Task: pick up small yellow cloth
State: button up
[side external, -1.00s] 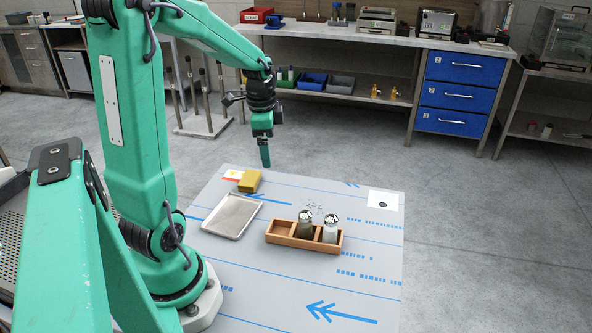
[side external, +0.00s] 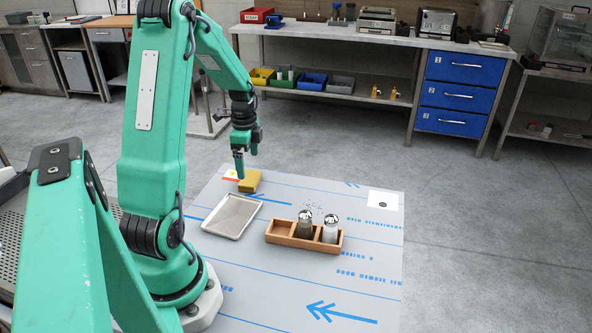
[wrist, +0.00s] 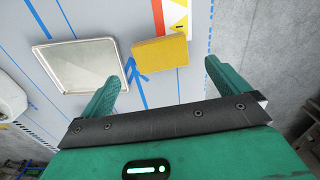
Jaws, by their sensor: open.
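The small yellow cloth (side external: 250,181) is a folded yellow block lying on the grey-blue work surface (side external: 340,275), behind the metal tray (side external: 232,216). In the wrist view the yellow cloth (wrist: 160,53) lies ahead of and between my two spread fingers, apart from both. My gripper (side external: 245,165) is above the cloth, pointing down, open and empty. In the wrist view my gripper (wrist: 162,77) shows both green fingers wide apart. The exact height above the cloth is hard to tell.
The tray (wrist: 80,66) lies left of the cloth in the wrist view. A red-and-white label (side external: 231,175) lies beside the cloth. A wooden caddy (side external: 281,232) holds two shakers (side external: 330,230). A white card (side external: 385,200) lies at right. The surface's front is mostly clear.

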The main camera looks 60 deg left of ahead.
aim_at(250, 178)
jog(key=shift+f, duration=0.5)
jog(key=shift+f, duration=2.65)
jog(key=shift+c, duration=0.4)
jog(key=c, duration=0.9)
